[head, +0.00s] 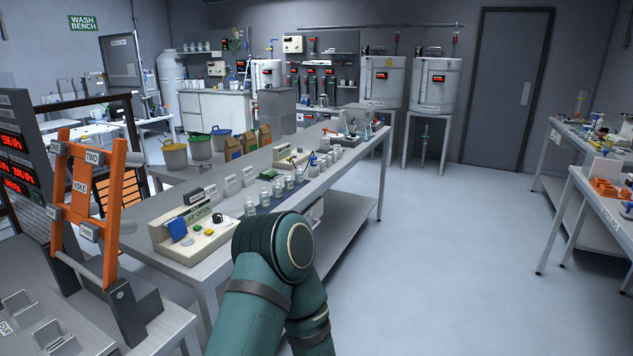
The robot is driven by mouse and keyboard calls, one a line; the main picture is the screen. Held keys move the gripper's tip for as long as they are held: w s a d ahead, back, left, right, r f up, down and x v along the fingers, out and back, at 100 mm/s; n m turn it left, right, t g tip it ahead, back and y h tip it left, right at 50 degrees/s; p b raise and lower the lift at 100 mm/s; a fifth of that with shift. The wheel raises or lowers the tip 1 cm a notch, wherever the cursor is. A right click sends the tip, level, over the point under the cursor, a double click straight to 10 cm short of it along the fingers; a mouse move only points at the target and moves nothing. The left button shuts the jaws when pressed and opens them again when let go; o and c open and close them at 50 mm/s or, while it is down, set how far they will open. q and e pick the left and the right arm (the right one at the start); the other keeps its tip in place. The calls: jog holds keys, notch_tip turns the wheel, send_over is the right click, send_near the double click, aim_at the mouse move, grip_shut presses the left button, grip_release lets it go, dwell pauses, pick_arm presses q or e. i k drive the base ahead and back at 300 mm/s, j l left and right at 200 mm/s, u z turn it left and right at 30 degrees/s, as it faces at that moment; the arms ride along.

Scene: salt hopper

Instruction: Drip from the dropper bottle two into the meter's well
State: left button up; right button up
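Several small clear bottles (277,189) stand in a row on a dark mat on the long grey bench (345,166). Their labels are too small to read, so I cannot tell which is dropper bottle two. A beige device (292,156) sits farther back on the bench; I cannot tell whether it is the meter, and no well can be made out. One of my teal arms rises from the bottom middle, in front of the bench's near edge, and hides part of it. Neither gripper is in view.
White jars (323,160) and glass flasks (367,127) stand farther along. An orange rack (97,205) stands at left. The floor (450,240) right of the bench is clear.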

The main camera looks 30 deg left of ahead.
aim_at(289, 184)
jog(key=i+u, duration=0.15)
jog(key=i, duration=1.35)
jog(key=i+z, duration=0.25)
jog(key=i, duration=0.45)
jog(key=i+j+z, duration=0.2)
jog(key=i, duration=0.5)
jog(key=i+l+u, duration=0.15)
jog(key=i+u, duration=0.15)
jog(key=i+l+u, duration=0.25)
jog(key=i, duration=0.25)
jog(key=u, duration=2.9)
